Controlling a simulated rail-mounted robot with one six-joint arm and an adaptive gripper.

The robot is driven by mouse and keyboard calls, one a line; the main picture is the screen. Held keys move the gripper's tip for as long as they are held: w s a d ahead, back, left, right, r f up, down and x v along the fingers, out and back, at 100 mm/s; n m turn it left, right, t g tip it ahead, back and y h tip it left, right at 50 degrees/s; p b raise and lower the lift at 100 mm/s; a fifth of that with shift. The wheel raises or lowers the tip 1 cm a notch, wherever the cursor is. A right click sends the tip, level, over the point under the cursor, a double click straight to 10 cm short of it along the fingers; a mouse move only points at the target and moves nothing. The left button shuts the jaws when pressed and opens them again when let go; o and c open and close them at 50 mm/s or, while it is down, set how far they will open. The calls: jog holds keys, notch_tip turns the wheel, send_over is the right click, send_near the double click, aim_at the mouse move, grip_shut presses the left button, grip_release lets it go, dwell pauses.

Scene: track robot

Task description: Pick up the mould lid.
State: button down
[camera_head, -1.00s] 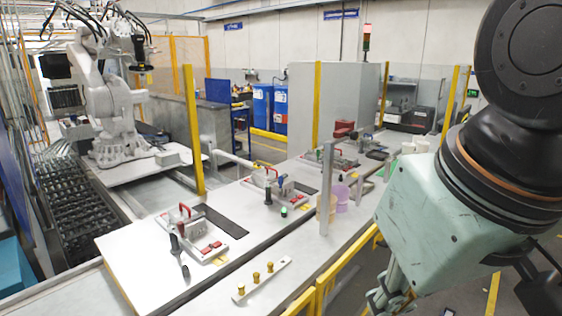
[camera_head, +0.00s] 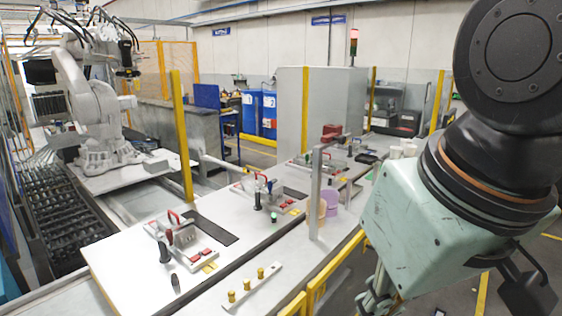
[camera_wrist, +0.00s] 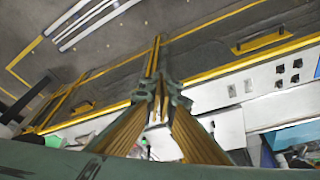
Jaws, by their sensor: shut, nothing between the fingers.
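The nearest mould station on the bench has a grey metal block with a red arched handle (camera_head: 174,217), in the lower left of the head view; I take this handled part for the mould lid. Similar red-handled fixtures stand farther along the bench, one in the middle (camera_head: 250,181) and one farther back. I cannot tell for certain which one is the lid. My gripper (camera_wrist: 158,98) is shut and empty in the wrist view, its ribbed brown fingers converging over the floor and bench edge. In the head view only part of it (camera_head: 380,297) shows at the bottom, right of the bench and well away from the fixtures.
A white bar with yellow knobs (camera_head: 250,287) lies near the bench's front edge. A metal upright (camera_head: 316,195) and orange and purple cups (camera_head: 330,203) stand to its right. A yellow rail (camera_head: 335,270) runs along the bench front. A white robot (camera_head: 95,110) stands behind.

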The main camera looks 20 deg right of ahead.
jog(key=c, duration=3.4)
grip_release()
jog(key=o, duration=0.6)
jog(key=shift+d, duration=0.1)
